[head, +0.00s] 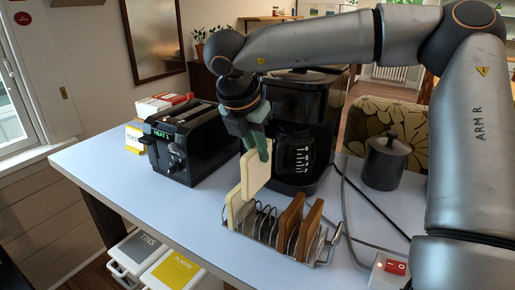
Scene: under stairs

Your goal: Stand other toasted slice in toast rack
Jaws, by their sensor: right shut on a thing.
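The metal toast rack (262,228) stands near the front of the table. Two brown toasted slices, one browner slice (289,222) and another (310,230), stand upright in its right half. A pale slice (234,206) stands at its left end. My right gripper (262,150) points down, shut on a second pale slice (254,173), held upright at the back left of the rack. Its lower edge is close to the rack's wires; I cannot tell if it touches them. My left gripper is not in view.
A black toaster (182,142) stands behind left, with small boxes beside it. A black coffee maker (300,110) stands close behind the rack. A black lidded canister (386,162), cables and a switched power strip (390,270) are at right. The front-left tabletop is clear.

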